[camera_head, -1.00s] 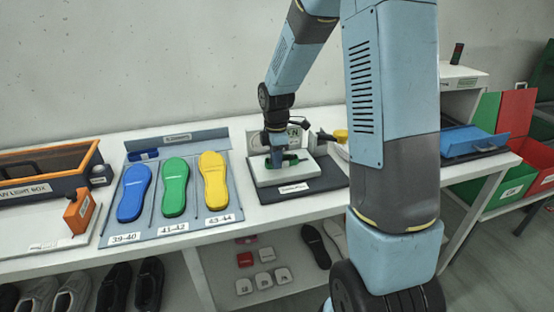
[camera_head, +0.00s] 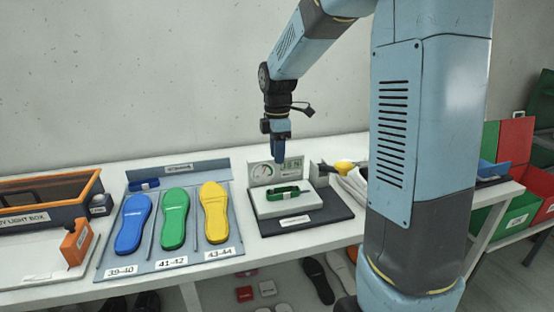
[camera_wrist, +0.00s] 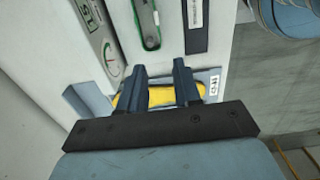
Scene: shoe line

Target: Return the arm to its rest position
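My arm reaches from the right over the table in the head view. My gripper (camera_head: 279,160) hangs pointing down above the back of the small gauge stand, clear of it. In the wrist view its two fingers (camera_wrist: 160,70) stand apart with nothing held between them. A green band-like object (camera_head: 284,192) lies on the white block of the gauge stand (camera_head: 301,205); it also shows at the top of the wrist view (camera_wrist: 147,25). In the wrist view, the yellow insole (camera_wrist: 161,96) appears beyond and between the fingers.
A grey rack (camera_head: 155,259) holds blue (camera_head: 132,224), green (camera_head: 174,218) and yellow (camera_head: 214,211) insoles left of the stand. A light box (camera_head: 45,205) and an orange device (camera_head: 76,242) stand farther left. The wall is behind the table; air above is free.

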